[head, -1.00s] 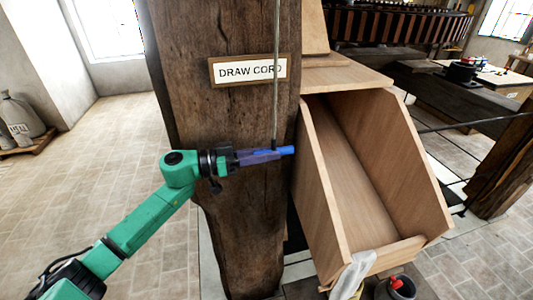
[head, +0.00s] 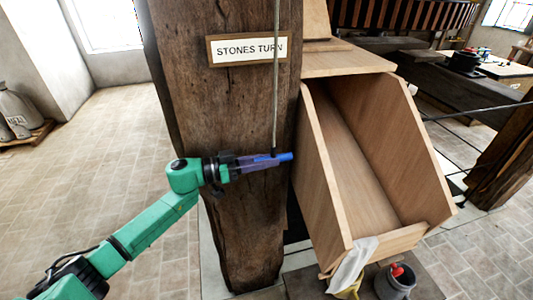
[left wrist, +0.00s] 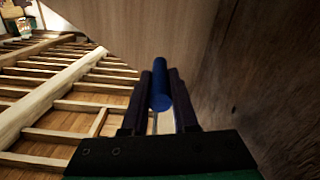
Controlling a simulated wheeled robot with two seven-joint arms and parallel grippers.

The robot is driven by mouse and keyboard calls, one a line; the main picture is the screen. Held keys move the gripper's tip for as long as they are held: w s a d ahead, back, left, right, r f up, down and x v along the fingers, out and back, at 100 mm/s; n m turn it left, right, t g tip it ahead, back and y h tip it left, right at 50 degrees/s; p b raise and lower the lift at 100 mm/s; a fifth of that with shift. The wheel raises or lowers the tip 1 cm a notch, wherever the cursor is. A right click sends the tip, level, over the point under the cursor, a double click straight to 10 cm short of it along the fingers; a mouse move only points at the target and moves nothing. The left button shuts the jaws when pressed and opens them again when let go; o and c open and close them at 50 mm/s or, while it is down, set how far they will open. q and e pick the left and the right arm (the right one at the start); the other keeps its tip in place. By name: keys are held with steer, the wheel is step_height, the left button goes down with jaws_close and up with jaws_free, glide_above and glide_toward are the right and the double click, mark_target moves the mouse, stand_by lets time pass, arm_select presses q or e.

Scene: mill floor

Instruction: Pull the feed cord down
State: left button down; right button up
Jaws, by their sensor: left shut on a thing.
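The feed cord (head: 276,95) is a thin grey line hanging straight down in front of the dark timber post (head: 225,110). It ends at a blue rod-shaped handle (head: 286,156), held level. My left gripper (head: 262,160) is shut on this handle, in front of the post and left of the wooden chute. In the left wrist view the blue handle (left wrist: 161,90) sits between the two dark fingers (left wrist: 161,98). A sign (head: 250,49) on the post reads "STONES TURN", with the cord passing in front of it. My right gripper is not in view.
A wooden chute (head: 313,170) stands close right of the post. A white cloth (head: 350,265) hangs at its lower front, beside a grey pot (head: 392,285) with a red item. The tiled floor left of the post is clear.

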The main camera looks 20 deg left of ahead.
arm_select(q)
steer(key=c, duration=0.7)
jaws_free()
steer(key=shift+s+a, duration=0.1)
steer(key=shift+a, duration=0.1)
steer(key=b+v, duration=0.3)
steer(key=v, duration=1.1)
steer(key=shift+s+a+b, duration=0.1)
steer(key=shift+b, duration=0.25)
